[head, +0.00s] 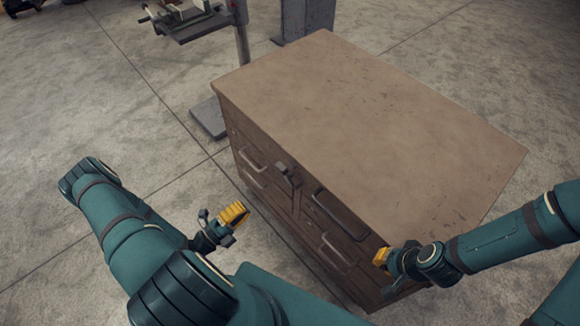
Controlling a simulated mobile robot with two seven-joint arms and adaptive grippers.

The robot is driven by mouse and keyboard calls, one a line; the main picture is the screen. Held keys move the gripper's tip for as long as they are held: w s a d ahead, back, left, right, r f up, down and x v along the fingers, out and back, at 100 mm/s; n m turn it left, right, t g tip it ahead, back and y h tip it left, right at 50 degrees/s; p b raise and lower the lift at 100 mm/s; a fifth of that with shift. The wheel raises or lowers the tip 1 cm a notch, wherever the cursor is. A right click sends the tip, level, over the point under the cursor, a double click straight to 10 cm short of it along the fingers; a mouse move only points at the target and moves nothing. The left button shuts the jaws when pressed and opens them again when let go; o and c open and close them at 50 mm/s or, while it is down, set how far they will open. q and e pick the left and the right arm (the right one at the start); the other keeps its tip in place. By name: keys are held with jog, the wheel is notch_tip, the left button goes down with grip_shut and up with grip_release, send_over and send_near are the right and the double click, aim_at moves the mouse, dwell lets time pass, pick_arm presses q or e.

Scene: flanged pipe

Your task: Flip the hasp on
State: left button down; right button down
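A brown cabinet (370,120) with drawers stands in the middle of the head view. A small dark hasp-like part (287,173) sticks out at the top of its front face, between the left and right drawer columns. My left gripper (234,214), with yellow finger pads, is in front of the cabinet, below and left of the hasp and apart from it. My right gripper (381,257) is close to the front right part of the cabinet, far from the hasp. I cannot tell whether either gripper is open, and I see nothing held. The hasp's exact position is too small to tell.
Drawer handles (340,213) stick out from the cabinet front. The cabinet top is bare. A stand with a small platform (200,27) and a grey post (306,18) are behind it. The concrete floor left of the cabinet is clear.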

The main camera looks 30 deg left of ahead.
pick_arm(q)
send_near(286, 176)
jog(key=a+r+x, duration=0.1)
jog(key=x, duration=0.6)
jog(key=shift+w+r, duration=0.25)
jog(key=shift+w, duration=0.05)
